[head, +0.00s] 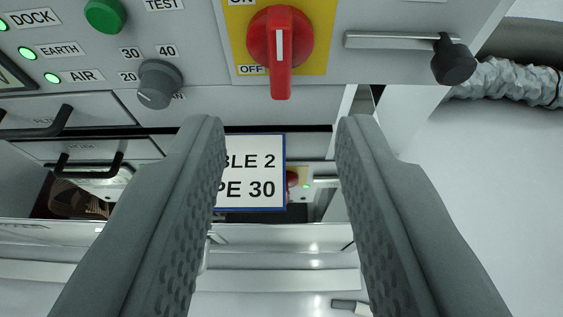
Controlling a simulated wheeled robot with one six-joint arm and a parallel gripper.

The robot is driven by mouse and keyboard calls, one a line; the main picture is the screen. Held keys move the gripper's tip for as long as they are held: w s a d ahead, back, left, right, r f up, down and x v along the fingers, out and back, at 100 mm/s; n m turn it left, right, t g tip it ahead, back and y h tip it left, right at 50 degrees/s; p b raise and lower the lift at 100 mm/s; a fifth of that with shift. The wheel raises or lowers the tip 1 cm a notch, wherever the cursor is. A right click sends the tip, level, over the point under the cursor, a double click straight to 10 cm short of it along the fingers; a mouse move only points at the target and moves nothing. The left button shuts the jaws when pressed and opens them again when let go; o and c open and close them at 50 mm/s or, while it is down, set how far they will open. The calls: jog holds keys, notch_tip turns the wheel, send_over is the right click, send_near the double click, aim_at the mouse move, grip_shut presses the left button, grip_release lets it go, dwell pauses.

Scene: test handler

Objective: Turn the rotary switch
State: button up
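A red rotary switch (280,47) sits on a yellow plate (318,49) at the top of the head view. Its handle with a white line points straight down, beside the OFF label (251,69); an ON label is partly cut off above. My gripper (281,138) is open and empty, its two grey fingers apart in the lower middle, below the switch in the picture. Nothing is between the fingertips except a view of things behind. A smaller grey knob (158,84) with numbers 20, 30 and 40 around it is to the left.
A green button (105,14) and lit lamps (28,53) are at upper left. A black-knobbed lever (453,61) in a slot is right of the switch. A blue-edged sign (252,172) shows between the fingers. Drawers with black handles (85,164) are at left; a ribbed hose (515,82) at right.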

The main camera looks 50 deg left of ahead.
jog(key=v, duration=0.8)
jog(key=shift+s+d+r, duration=0.2)
jog(key=shift+s+d, duration=0.05)
jog(key=shift+d, duration=0.1)
